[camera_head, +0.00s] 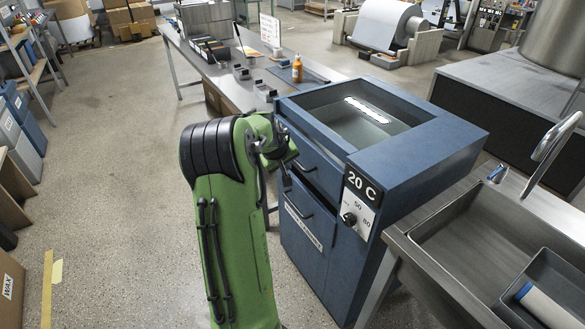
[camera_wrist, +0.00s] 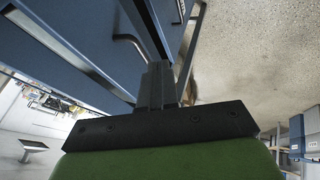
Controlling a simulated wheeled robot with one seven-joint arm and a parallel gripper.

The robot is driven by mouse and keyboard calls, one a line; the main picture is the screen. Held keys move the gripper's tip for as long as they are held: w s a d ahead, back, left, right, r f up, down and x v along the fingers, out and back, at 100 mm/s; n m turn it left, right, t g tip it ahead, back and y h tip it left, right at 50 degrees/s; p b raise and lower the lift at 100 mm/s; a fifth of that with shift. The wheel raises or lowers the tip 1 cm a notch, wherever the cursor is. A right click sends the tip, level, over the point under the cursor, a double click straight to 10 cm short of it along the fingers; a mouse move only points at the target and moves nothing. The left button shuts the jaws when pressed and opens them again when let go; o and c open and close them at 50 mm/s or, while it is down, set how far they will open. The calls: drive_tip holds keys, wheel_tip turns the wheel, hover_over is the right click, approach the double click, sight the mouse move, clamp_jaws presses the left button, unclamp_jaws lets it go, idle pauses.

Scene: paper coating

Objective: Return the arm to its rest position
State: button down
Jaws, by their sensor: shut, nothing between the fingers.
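My green arm (camera_head: 228,220) rises in the front middle of the head view and bends at a black joint. Its end is beside the left front of the blue cabinet with the tank. My gripper (camera_wrist: 158,75) shows in the wrist view with its two dark fingers together and nothing between them. Cabinet handles and edges (camera_wrist: 130,42) appear close beyond the fingers. In the head view the gripper is small and partly hidden by the arm, so its exact gap to the cabinet front cannot be told.
The blue cabinet (camera_head: 415,155) has a recessed tank and a 20 C dial panel (camera_head: 358,200). A steel sink (camera_head: 480,235) with a tap stands at right. A long bench (camera_head: 205,62) holds trays and an orange bottle (camera_head: 297,69). The floor at left (camera_head: 110,150) is open.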

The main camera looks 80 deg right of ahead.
drive_tip(key=v, duration=0.3)
drive_tip(key=shift+w+a+r, duration=0.1)
drive_tip(key=shift+a+r, duration=0.05)
drive_tip(key=shift+a, duration=0.05)
drive_tip(key=shift+a, duration=0.1)
